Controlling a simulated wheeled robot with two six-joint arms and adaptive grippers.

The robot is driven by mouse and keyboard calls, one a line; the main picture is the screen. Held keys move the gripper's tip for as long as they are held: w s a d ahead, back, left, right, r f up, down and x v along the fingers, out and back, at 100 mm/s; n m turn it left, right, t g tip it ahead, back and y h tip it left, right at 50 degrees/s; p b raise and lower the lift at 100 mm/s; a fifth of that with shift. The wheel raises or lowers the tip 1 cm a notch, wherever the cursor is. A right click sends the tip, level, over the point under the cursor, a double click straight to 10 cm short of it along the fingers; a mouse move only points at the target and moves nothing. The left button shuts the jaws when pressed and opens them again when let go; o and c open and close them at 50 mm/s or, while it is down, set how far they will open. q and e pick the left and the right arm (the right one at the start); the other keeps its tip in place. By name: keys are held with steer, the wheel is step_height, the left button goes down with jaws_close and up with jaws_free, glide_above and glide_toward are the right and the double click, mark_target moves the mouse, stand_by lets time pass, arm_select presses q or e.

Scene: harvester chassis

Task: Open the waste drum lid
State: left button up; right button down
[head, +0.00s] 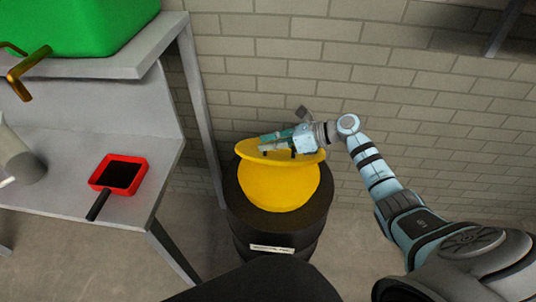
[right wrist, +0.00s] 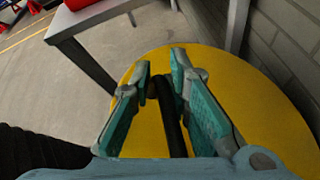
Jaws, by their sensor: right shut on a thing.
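The waste drum (head: 277,232) is black, with a white label on its front, and stands on the floor by the brick wall in the head view. Its yellow lid (head: 246,148) is tilted up at the back, above a round yellow area (head: 279,188) at the drum's top. My right gripper (head: 268,146) is over the lid. In the right wrist view its fingers (right wrist: 166,92) are shut on the lid's black bar handle (right wrist: 172,128), with the yellow lid face (right wrist: 268,110) behind it. My left gripper is not in view.
A grey table (head: 150,172) stands left of the drum, its leg close by. It holds a red tray with a dark inside (head: 143,163) and a grey cylinder (head: 22,158). A green container (head: 85,25) with a brass tap (head: 30,72) sits on the upper shelf.

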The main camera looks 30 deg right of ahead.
steer(key=shift+w+d+r, duration=0.3)
steer(key=shift+r, duration=0.05)
steer(key=w+d+r+b, duration=0.1)
steer(key=w+r+b, duration=0.1)
steer(key=b, duration=0.1)
steer(key=shift+w+d+r+m+g, duration=0.2)
steer(key=shift+w+d+m+g, duration=0.1)
steer(key=shift+w+d+m, duration=0.1)
steer(key=shift+w+d+r, duration=0.1)
steer(key=shift+w+r, duration=0.05)
steer(key=shift+r, duration=0.3)
steer(key=shift+w+b, duration=0.1)
steer(key=shift+b, duration=0.3)
